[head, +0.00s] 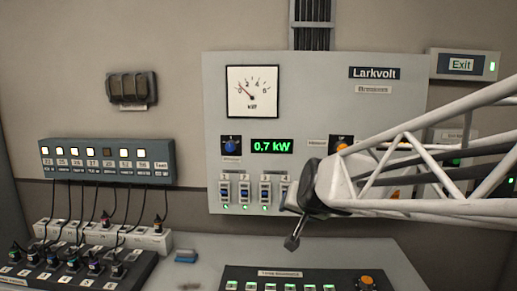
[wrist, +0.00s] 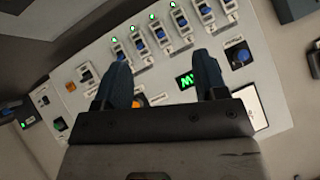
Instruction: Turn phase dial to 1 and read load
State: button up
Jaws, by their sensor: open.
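A blue dial (head: 230,146) on a dark plate sits on the grey Larkvolt panel (head: 390,120), left of the green display (head: 272,146), which reads 0.7 kW. Its label and pointer setting are too small to read; I take it for the phase dial. A dial like it shows at right in the wrist view (wrist: 240,56). A square needle meter (head: 252,91) above has its needle near the low end. My gripper (head: 293,243) hangs in front of the panel's lower edge; in the wrist view its two dark fingers (wrist: 162,75) are apart and empty.
Breaker switches (head: 246,191) with green lights line the panel below the display. An orange dial (head: 341,146) is partly hidden by my arm. A fader console (head: 300,281), a blue block (head: 186,256) and plugged cables lie on the bench. A switch box (head: 107,160) is at left.

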jog(key=w+a+r+m+t, duration=0.2)
jog(key=w+a+r+t, duration=0.25)
jog(key=w+a, duration=0.8)
jog(key=m+t+h, duration=0.1)
jog(key=m+t, duration=0.3)
send_near(231, 147)
jog(key=shift+w+a+r, duration=0.1)
jog(key=shift+w+a, duration=0.15)
jog(key=shift+w, duration=0.75)
jog(key=shift+w, duration=0.15)
jog(key=shift+w+a, duration=0.15)
jog(key=shift+w, duration=1.7)
jog(key=shift+w+a, duration=0.2)
jog(key=shift+w, duration=1.65)
jog(key=c, duration=0.9)
